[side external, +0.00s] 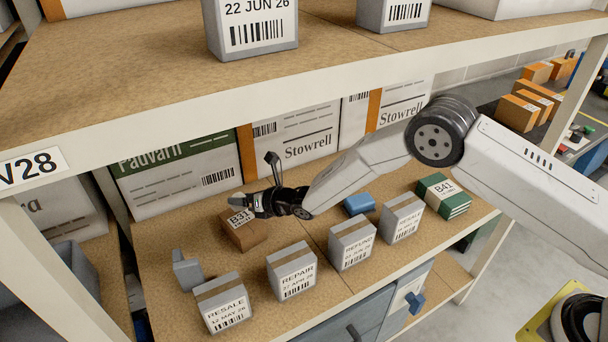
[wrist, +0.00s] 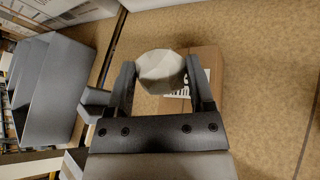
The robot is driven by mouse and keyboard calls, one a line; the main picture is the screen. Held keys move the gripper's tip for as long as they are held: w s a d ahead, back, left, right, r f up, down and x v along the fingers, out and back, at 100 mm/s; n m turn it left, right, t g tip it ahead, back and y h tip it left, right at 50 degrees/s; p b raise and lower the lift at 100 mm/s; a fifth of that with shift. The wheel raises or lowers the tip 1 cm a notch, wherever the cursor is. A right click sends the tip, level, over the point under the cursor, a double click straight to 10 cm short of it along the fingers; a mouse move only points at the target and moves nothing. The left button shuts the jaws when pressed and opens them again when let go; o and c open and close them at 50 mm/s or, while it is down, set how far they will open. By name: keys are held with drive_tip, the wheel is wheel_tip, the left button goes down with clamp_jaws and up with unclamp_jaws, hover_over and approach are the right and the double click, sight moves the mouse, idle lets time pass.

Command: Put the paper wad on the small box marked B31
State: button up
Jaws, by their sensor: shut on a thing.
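The paper wad (wrist: 161,72) is pale and faceted, and sits between my gripper's fingertips (wrist: 162,80) in the wrist view. My gripper (side external: 240,204) is shut on it. The small brown box marked B31 (side external: 246,233) stands on the lower shelf board, just under my gripper in the side view. In the wrist view the box (wrist: 179,106) shows behind and below the wad, partly covered by the wad and fingers. The wad is hard to make out in the side view. Whether it touches the box top I cannot tell.
Several grey labelled boxes, such as RESALE (side external: 226,305) and REPAIR (side external: 292,271), line the shelf's front. Large cartons (side external: 176,175) are behind; the upper shelf (side external: 200,101) hangs overhead.

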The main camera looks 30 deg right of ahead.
sight(245, 209)
drive_tip(key=shift+w+a+f, duration=0.1)
drive_tip(key=shift+w+f, duration=0.1)
drive_tip(key=shift+f, duration=1.55)
drive_tip(key=shift+f, duration=0.15)
drive_tip(key=o, duration=1.2)
drive_tip(key=shift+c, duration=0.2)
drive_tip(key=shift+s, duration=0.1)
drive_tip(key=shift+s+d+r, duration=0.25)
drive_tip(key=shift+r, duration=0.05)
drive_tip(key=v, duration=1.1)
